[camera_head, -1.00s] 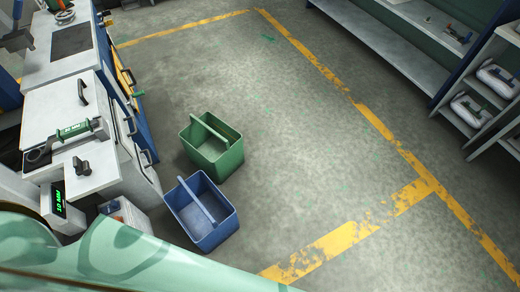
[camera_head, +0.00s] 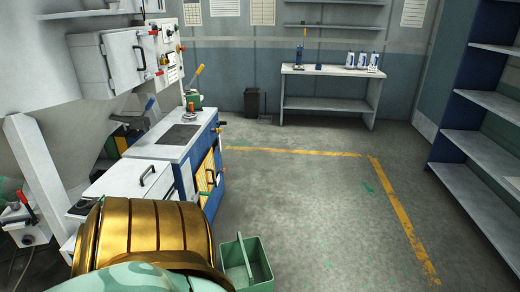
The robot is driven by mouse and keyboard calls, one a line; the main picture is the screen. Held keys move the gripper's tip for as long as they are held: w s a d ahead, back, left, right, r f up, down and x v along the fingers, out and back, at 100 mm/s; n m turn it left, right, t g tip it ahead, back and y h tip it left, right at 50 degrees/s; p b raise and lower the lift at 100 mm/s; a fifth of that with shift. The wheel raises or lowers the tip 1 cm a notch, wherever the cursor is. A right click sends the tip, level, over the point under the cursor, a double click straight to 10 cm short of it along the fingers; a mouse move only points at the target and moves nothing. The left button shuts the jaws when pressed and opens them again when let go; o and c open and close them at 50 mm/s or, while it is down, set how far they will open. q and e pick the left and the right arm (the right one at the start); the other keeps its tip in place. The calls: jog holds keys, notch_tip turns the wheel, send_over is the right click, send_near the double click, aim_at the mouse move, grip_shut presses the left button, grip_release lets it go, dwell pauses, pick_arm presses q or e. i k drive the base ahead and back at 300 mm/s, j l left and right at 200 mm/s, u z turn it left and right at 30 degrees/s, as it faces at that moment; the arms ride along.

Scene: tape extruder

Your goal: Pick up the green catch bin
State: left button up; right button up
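The green catch bin (camera_head: 262,268) stands upright on the concrete floor at the bottom of the head view, with its carrying handle across the top. Its lower part is cut off by the picture's bottom edge. A gold and pale green part of my own body fills the bottom left, beside the bin in the picture, and hides part of the machine. Neither of my grippers shows.
A white and blue machine cabinet (camera_head: 188,136) stands on the left. Blue-sided shelves (camera_head: 478,95) stand at the right, and a workbench (camera_head: 330,73) with bottles is at the back. A dark waste bin (camera_head: 252,103) stands beside it. The yellow-lined floor (camera_head: 330,205) between is clear.

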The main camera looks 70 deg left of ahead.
aim_at(245, 273)
jog(key=i+u, duration=0.5)
jog(key=i+l+u, duration=0.15)
jog(key=i+u, duration=0.6)
jog(key=u, duration=0.25)
jog(key=i+u, duration=0.3)
jog(key=u, duration=0.15)
jog(key=i+l+u, duration=0.1)
jog(key=i+u, duration=0.15)
jog(key=u, duration=0.25)
jog(key=i+l+u, duration=0.25)
jog(key=u, duration=0.25)
jog(key=i+l+u, duration=0.7)
jog(key=l+u, duration=0.2)
